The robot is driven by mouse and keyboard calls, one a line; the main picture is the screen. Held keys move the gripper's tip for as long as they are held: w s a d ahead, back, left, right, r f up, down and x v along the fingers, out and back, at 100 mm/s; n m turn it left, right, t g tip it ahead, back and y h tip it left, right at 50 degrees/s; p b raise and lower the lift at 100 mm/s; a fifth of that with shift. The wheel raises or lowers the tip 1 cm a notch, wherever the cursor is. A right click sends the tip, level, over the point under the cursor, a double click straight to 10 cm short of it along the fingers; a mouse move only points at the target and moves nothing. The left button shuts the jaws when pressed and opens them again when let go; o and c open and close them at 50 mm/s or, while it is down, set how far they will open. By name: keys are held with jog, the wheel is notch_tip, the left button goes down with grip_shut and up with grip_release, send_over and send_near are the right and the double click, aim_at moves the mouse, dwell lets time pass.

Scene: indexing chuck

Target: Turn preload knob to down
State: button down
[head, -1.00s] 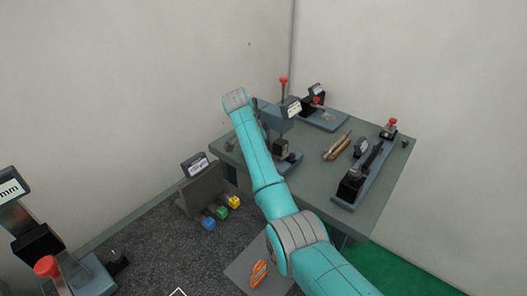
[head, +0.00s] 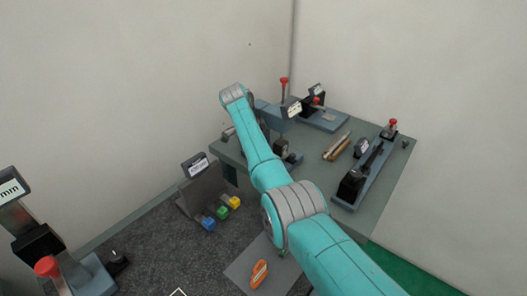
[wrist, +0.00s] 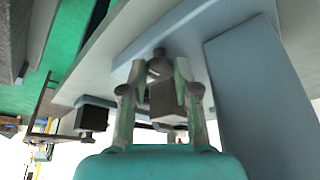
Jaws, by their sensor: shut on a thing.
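In the wrist view, my gripper (wrist: 160,68) has its two fingers on either side of a small dark knob (wrist: 159,66), shut on it. I take it to be the preload knob; no marking shows its position. A dark square block (wrist: 166,102) shows between the fingers, below the knob. In the head view, my arm reaches to the blue-grey device (head: 272,116) at the table's back left. That device has a red-tipped lever (head: 284,82) and a small label plate (head: 294,108). In the head view my gripper and the knob are hidden behind my arm.
The grey-green table (head: 335,200) also bears a long slide fixture (head: 372,178), tan rods (head: 337,146) and a rear fixture (head: 322,118). A stand with coloured buttons (head: 222,212) is left of it. An orange item (head: 259,273) lies in front. Walls close in behind.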

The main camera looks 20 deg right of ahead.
jog(key=c, duration=0.8)
grip_release()
jog(key=shift+c, duration=0.2)
